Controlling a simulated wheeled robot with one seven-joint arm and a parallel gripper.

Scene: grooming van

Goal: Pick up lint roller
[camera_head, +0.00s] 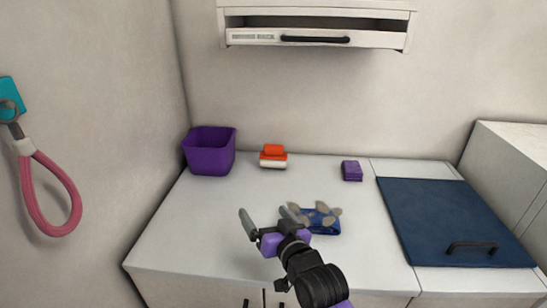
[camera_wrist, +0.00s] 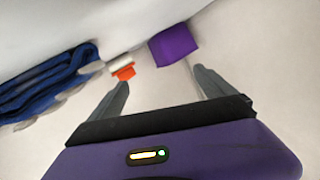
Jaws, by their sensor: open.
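No object in view is clearly a lint roller. A small orange-and-white object (camera_head: 273,157) sits at the back of the white counter; it also shows in the wrist view (camera_wrist: 123,70). I cannot tell whether it is the lint roller. A small purple block (camera_head: 352,171) lies further right on the counter. My gripper (camera_head: 264,212) is open and empty above the front left part of the counter, nearer the front edge than the orange object. In the wrist view my gripper (camera_wrist: 160,80) has both fingers spread, with nothing between them.
A purple bin (camera_head: 209,152) stands at the back left; it also shows in the wrist view (camera_wrist: 175,44). A dark blue panel with a handle (camera_head: 430,215) covers the right. A pink loop (camera_head: 50,195) hangs left.

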